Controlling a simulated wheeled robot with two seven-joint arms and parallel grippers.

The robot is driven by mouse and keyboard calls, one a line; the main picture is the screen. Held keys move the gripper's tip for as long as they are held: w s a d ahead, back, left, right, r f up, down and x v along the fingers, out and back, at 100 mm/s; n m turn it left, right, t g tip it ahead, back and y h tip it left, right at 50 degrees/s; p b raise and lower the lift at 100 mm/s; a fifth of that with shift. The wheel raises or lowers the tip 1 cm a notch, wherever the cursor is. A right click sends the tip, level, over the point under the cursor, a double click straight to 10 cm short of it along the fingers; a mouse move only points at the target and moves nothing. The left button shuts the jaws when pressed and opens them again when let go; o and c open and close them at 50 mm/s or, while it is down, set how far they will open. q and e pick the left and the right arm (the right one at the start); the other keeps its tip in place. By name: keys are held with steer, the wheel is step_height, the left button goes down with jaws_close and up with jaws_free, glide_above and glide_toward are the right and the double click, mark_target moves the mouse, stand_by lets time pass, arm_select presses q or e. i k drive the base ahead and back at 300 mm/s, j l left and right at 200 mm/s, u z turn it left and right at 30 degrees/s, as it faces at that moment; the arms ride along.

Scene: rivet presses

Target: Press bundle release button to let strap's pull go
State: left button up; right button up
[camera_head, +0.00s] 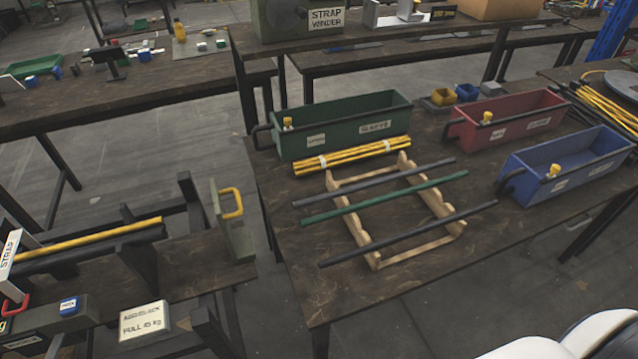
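At the left stands a strapping bench with a white block labelled STRAP (9,255) and a grey housing below it. A small blue button or cap (69,306) with a short white label, too small to read surely, sits on that housing. A red handle (15,305) is to its left. A yellow rod (100,238) lies along dark rails behind them. I cannot tell from this view which part is the bundle release button or whether the strap is tight. Neither of my grippers is in view.
An upright plate with a yellow handle (231,203) ends the bench, and a white sign (144,320) stands at its front. The right table holds a wooden rack (376,262) with three rods, a banded yellow bundle (352,157), and green (300,145), red (530,130) and blue (590,178) bins.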

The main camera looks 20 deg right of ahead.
mark_target(70, 306)
steer(key=u, duration=1.35)
